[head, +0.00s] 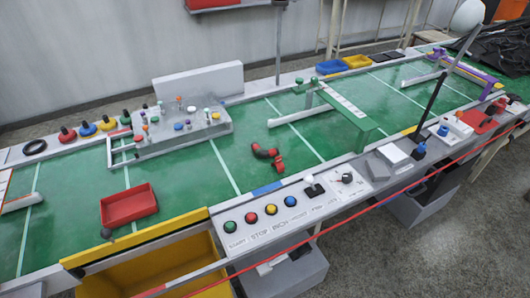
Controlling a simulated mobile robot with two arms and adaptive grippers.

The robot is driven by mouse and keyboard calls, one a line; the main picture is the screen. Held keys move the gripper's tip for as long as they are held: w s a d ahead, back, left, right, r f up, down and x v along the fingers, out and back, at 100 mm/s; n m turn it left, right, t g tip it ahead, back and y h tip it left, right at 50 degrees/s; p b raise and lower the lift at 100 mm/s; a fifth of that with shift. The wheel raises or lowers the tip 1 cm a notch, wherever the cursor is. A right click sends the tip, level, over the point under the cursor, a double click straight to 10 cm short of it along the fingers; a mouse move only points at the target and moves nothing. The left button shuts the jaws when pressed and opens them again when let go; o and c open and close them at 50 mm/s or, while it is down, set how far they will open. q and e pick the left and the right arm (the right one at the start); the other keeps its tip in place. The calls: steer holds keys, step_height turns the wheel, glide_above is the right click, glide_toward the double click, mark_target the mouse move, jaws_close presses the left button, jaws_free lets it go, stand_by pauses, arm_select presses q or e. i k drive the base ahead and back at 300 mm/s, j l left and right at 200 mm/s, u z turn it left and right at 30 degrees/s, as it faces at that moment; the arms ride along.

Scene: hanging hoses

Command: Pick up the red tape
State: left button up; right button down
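A long thin red strip (410,187) runs along the front side of the green table, from the bottom left up to the right edge in the head view. It looks like tape or cord; I cannot tell which. A small red curved piece (265,152) lies on the green surface near the middle, with another small red piece (279,164) beside it. I cannot tell whether either is tape. Neither of my grippers shows in the head view.
The long green table (200,168) holds a red tray (129,205), a grey block (185,130) with coloured knobs and a green-and-white bracket (347,112). A button panel (290,212) lines the front edge. A yellow bin (160,268) sits below. Green surface around the red pieces is clear.

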mark_target(278, 163)
steer(key=i+l+u, duration=0.15)
steer(key=l+u, duration=0.65)
steer(key=u, duration=0.2)
steer(key=l+u, duration=0.5)
